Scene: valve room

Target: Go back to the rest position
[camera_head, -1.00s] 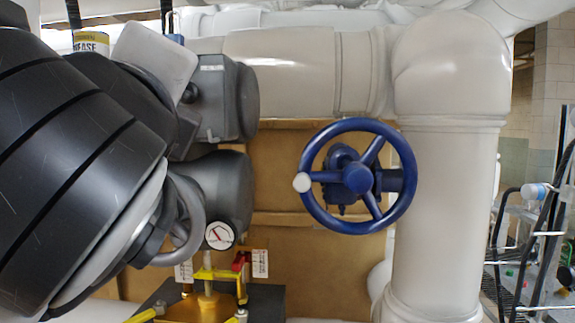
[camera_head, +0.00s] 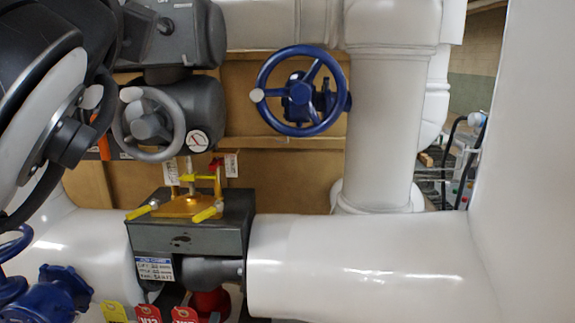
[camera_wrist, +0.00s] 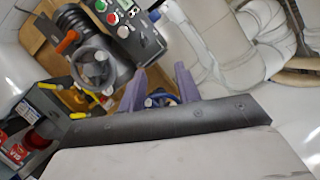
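My gripper (camera_wrist: 160,84) shows in the wrist view as two purple fingers standing apart, with nothing gripped between them. A blue handwheel (camera_wrist: 160,98) appears beyond the fingers, partly hidden. In the head view the blue handwheel (camera_head: 299,91), with a white knob at its left, is mounted before brown panels.
A vertical white pipe (camera_head: 385,130) is right of the blue wheel. Another blue handwheel (camera_head: 58,293) is low left. Tags hang below. A button box (camera_wrist: 125,20) shows in the wrist view.

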